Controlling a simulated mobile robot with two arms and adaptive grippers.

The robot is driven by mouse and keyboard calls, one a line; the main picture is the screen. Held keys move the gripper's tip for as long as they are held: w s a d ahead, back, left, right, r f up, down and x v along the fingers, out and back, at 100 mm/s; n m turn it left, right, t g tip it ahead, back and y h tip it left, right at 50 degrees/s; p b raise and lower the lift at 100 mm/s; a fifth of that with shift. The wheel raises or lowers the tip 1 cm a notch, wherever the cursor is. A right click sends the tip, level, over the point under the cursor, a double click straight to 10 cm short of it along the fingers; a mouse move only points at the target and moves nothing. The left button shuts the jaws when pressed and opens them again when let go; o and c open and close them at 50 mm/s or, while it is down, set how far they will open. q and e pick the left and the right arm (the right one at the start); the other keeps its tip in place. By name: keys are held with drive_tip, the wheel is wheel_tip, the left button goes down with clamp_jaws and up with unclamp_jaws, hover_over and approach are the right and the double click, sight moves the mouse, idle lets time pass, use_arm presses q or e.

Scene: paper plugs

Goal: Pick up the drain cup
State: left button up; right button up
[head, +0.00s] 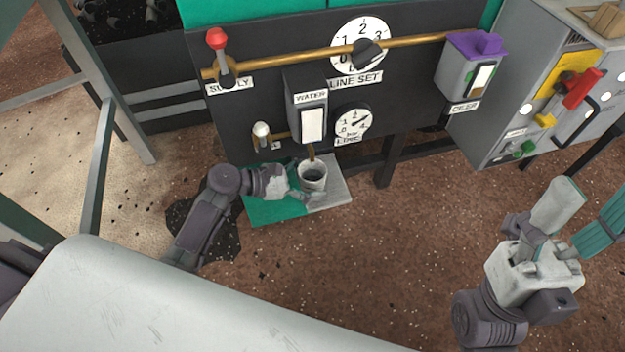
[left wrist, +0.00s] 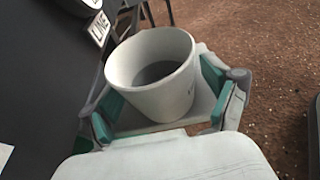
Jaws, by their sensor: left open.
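The drain cup (head: 313,183) is a pale round cup, upright on the low shelf under the pipe outlet, with a dark grey inside. My left gripper (head: 306,187) reaches it from the left in the head view, with its fingers open around the cup. In the left wrist view the cup (left wrist: 152,97) sits between the two teal finger pads (left wrist: 160,103). I cannot tell whether either pad touches it. My right gripper (head: 578,213) is at the lower right, away from the cup, with its fingers apart and nothing visible between them.
The shelf (head: 337,195) is part teal, part pale grey. Above it, a dark panel (head: 285,60) carries a brass pipe (head: 300,58), the water box (head: 311,120) and gauges. A brass outlet (head: 311,152) hangs just over the cup. Brown floor (head: 400,240) lies open to the right.

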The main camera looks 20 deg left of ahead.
use_arm(q)
drive_tip(key=shift+c, duration=0.3)
drive_tip(key=c, duration=1.2)
drive_tip(key=shift+r, duration=0.1)
